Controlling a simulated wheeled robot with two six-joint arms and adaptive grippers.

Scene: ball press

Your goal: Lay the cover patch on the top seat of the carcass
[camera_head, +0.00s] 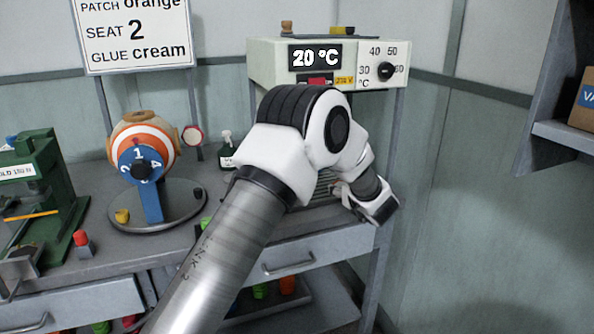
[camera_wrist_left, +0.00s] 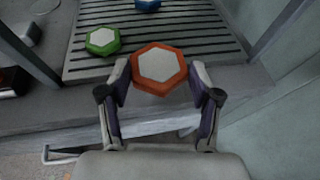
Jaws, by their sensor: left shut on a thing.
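My left gripper (camera_wrist_left: 160,76) is shut on an orange hexagonal patch with a pale top (camera_wrist_left: 157,64), its fingers on either side. The gripper is over the front of a slatted rack, and in the head view its wrist shows at right (camera_head: 372,203); there the patch is hidden or too small to tell. The carcass (camera_head: 122,133) is a ball with orange and white bands on a blue stand at left, well away from the gripper. A tan seat shows at its top (camera_head: 140,115). My right gripper is not in view.
A green patch (camera_wrist_left: 102,41) and a blue one (camera_wrist_left: 147,4) lie on the slatted rack (camera_wrist_left: 200,38). A heater unit (camera_head: 262,62) reads 20 °C. A green press (camera_head: 60,180) stands at far left. A sign (camera_head: 132,38) reads patch orange, seat 2, glue cream.

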